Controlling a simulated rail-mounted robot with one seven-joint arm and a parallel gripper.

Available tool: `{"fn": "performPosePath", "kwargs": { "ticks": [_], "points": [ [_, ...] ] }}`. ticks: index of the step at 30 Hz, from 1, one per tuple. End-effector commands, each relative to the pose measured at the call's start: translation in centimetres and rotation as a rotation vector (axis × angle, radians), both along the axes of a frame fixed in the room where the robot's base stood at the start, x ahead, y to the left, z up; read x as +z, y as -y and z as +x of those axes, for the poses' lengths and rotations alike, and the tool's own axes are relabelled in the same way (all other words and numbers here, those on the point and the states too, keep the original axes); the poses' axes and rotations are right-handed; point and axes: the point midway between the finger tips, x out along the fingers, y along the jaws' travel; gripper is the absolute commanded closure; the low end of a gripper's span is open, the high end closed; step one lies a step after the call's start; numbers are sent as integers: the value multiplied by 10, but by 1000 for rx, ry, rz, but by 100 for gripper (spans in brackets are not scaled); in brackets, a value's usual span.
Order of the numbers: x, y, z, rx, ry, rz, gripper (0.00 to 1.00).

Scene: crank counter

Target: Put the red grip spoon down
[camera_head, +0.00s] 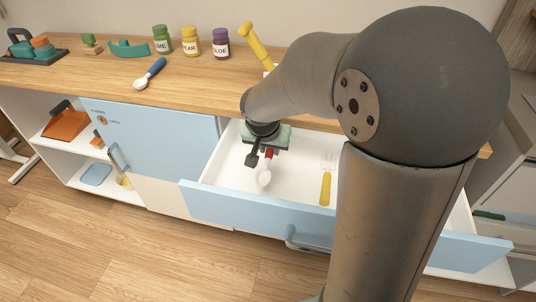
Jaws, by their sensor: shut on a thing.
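The red grip spoon has a red handle (271,153) and a pale bowl (264,178). The bowl hangs toward the viewer, over the white floor of the open blue-fronted drawer (255,209). My gripper (262,158) points down over the left part of this drawer and is shut on the spoon's red handle. Part of the handle is hidden by the gripper. I cannot tell whether the spoon touches the drawer floor.
A yellow-handled fork (326,187) lies in the drawer to the right of the spoon. A blue-handled spoon (149,75) and several jars (191,41) are on the wooden counter. The drawer floor between spoon and fork is clear. My arm hides the drawer's right part.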

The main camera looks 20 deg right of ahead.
Motion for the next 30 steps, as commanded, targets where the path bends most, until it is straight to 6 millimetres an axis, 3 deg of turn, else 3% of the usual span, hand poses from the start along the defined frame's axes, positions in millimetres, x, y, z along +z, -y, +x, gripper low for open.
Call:
{"fn": "performPosePath", "kwargs": {
  "ticks": [1, 4, 14, 15, 16, 26, 30],
  "points": [
    [-16, 0, -1, 0, -2, 0, 100],
    [-30, 0, -1, 1, -2, 0, 100],
    [-30, -1, -2, 0, -2, 0, 100],
    [-30, -1, -2, 0, -2, 0, 64],
    [-29, -1, -2, 0, -2, 0, 56],
    [-27, -1, -2, 0, -2, 0, 53],
    [-12, -3, -6, 0, 1, 0, 53]
  ]
}}
